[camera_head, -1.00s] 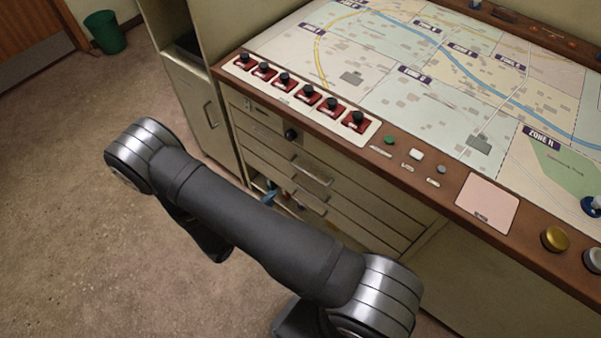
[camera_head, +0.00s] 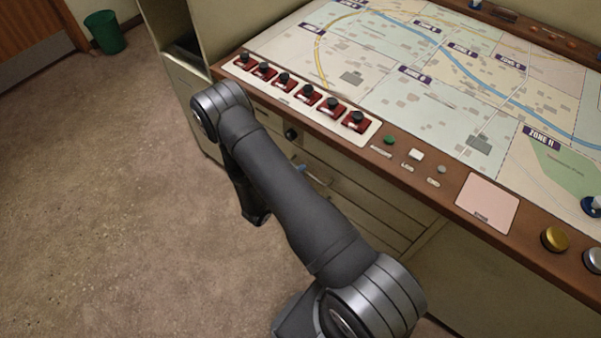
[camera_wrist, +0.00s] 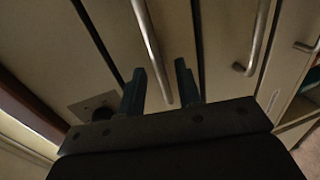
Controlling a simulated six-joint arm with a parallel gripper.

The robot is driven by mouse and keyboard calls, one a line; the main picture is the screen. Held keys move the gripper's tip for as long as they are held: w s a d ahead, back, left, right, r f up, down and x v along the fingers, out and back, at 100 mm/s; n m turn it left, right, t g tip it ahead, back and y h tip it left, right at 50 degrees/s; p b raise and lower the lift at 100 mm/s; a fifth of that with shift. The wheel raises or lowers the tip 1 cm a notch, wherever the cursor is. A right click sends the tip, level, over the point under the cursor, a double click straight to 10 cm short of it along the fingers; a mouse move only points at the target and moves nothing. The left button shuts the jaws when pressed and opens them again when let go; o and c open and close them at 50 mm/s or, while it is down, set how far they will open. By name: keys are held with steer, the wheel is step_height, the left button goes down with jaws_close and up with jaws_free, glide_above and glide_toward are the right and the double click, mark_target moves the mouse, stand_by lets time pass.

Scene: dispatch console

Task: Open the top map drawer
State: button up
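The drawer unit (camera_head: 375,205) stands under the console, and its drawers look shut. The uppermost handle (camera_wrist: 148,35) is a slim metal bar in the wrist view, on the drawer just below the panel under the worktop. My gripper (camera_wrist: 160,68) is open, with one dark finger on each side of this bar in the picture. I cannot tell whether either finger touches it. In the head view, a small blue part of my gripper (camera_head: 300,169) shows beside the handle (camera_head: 321,181); my arm hides the rest and much of the drawer fronts.
A second bar handle (camera_wrist: 257,40) lies to the right in the wrist view, with another at the edge. A black knob (camera_head: 291,134) sits on the upper panel. The worktop edge (camera_head: 400,180) overhangs the drawers. The floor (camera_head: 110,200) at left is clear.

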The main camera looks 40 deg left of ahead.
steer(key=shift+w+f, duration=0.1)
steer(key=shift+w, duration=0.45)
jaws_close()
steer(key=shift+s, duration=0.15)
steer(key=f+v, duration=0.2)
steer(key=v, duration=0.9)
steer(key=s+f+v, duration=0.1)
steer(key=f+v, duration=0.1)
steer(key=v, duration=1)
steer(key=shift+f, duration=0.4)
steer(key=shift+s, duration=0.1)
jaws_free()
